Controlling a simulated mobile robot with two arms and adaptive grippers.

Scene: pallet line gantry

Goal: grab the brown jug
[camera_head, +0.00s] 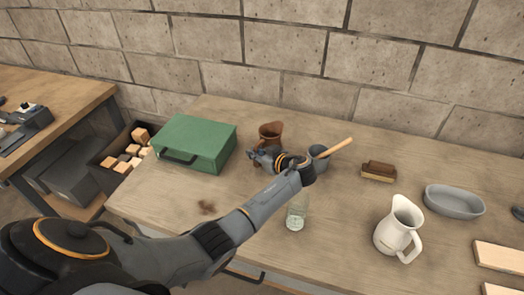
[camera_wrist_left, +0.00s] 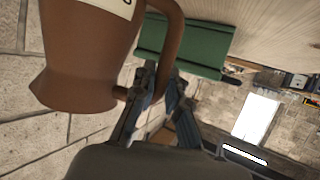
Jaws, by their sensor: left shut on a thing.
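The brown jug (camera_head: 270,130) stands near the back of the table, to the right of the green case, partly hidden by my left gripper. In the left wrist view the jug (camera_wrist_left: 80,55) fills the upper left, tilted in the picture by the camera's angle, with a pale label on it. My left gripper (camera_head: 256,157) reaches it from the front. In the left wrist view its fingers (camera_wrist_left: 152,95) are shut on the jug's handle (camera_wrist_left: 172,50). I cannot tell whether the jug is lifted. My right gripper is not in view.
A green case (camera_head: 195,143) stands left of the jug. A grey cup (camera_head: 319,160) with a wooden-handled tool is right of my wrist. A clear glass (camera_head: 296,213) stands below my forearm. A brush (camera_head: 378,171), white pitcher (camera_head: 398,230) and grey bowl (camera_head: 454,201) lie further right.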

